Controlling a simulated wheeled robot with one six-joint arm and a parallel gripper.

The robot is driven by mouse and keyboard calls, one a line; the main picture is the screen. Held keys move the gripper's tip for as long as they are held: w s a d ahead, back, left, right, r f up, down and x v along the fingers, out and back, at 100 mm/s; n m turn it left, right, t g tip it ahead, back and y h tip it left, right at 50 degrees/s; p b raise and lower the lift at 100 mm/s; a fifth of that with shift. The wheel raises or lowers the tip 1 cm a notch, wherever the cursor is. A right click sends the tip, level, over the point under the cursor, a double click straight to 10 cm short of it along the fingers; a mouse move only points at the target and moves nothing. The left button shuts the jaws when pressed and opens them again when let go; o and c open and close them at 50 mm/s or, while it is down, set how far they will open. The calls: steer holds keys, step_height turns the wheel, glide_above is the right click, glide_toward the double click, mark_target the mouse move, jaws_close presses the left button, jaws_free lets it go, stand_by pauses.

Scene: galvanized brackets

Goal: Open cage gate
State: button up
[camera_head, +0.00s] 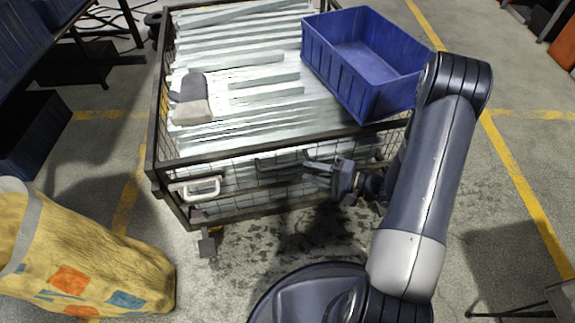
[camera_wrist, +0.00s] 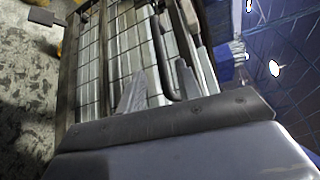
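The wire-mesh cage (camera_head: 158,130) has a dark frame and is filled with galvanized brackets (camera_head: 245,45). Its front mesh side looks like the gate and stands upright, seemingly closed. A dark bar handle (camera_head: 268,163) sits on this side, left of my gripper; it also shows in the wrist view (camera_wrist: 161,52). A pale handle (camera_head: 203,190) is at the front left corner. My gripper (camera_head: 306,174) is in front of the mesh with its fingers apart. In the wrist view my gripper (camera_wrist: 158,85) has the dark bar between its fingers in the picture; I cannot tell whether they touch.
A blue crate (camera_head: 345,85) rests on the cage's right side. Gloves (camera_head: 190,105) lie on the brackets at left. A dark foot (camera_head: 207,245) sticks out below the cage's front corner. Floor at right is mostly clear.

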mark_target(287, 165)
steer(key=b+x, duration=0.1)
steer(key=x, duration=0.6)
steer(key=shift+w+a+f, duration=0.1)
steer(key=shift+w+a, duration=0.05)
steer(key=shift+a, duration=0.2)
jaws_close()
